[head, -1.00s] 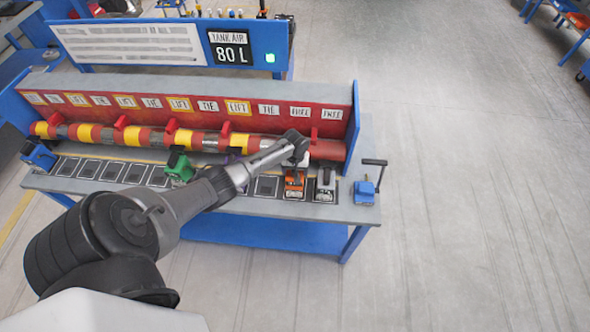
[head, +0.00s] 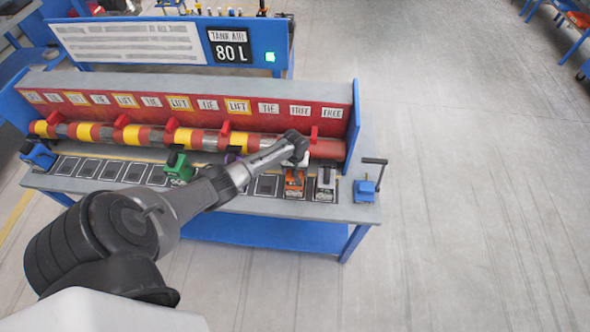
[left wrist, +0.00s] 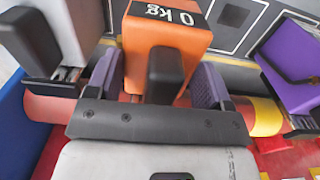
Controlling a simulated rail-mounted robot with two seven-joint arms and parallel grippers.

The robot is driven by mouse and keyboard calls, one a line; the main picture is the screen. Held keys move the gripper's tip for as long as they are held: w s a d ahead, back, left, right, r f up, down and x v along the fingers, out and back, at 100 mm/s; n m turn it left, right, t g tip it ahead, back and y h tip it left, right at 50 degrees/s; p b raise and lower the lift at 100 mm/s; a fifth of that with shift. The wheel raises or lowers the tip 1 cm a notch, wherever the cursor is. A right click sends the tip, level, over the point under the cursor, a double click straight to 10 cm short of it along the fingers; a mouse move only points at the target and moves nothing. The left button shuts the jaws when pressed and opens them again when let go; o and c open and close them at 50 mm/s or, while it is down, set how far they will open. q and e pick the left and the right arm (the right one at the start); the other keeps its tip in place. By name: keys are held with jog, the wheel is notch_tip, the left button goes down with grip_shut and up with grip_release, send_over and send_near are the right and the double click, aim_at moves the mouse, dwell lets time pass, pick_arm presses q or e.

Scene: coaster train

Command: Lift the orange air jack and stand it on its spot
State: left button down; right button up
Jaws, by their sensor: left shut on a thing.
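The orange air jack (head: 294,184) is at the right part of the bench's front row of dark spots, left of a grey jack. My left gripper (head: 295,164) is over it, coming from the left. In the left wrist view the orange air jack (left wrist: 166,62), with a black block and a "0 kg" label, sits between the purple finger pads of my left gripper (left wrist: 160,88), which is shut on it. I cannot tell whether its base touches the bench. My right gripper is not in view.
A green jack (head: 179,168) and a purple jack (left wrist: 290,65) are on the other side. A red-and-yellow banded bar (head: 150,135) runs along the back under a labelled red panel.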

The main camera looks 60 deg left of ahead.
pick_arm(q)
jog(key=shift+c, duration=2.3)
grip_release()
jog(key=o, duration=0.3)
jog(key=shift+w+a, duration=0.1)
jog(key=shift+o, duration=0.8)
jog(key=shift+f, duration=0.2)
notch_tip(320, 180, up, 12)
jog(key=shift+r+p, duration=0.1)
jog(key=shift+p, duration=0.35)
jog(key=shift+r, duration=0.95)
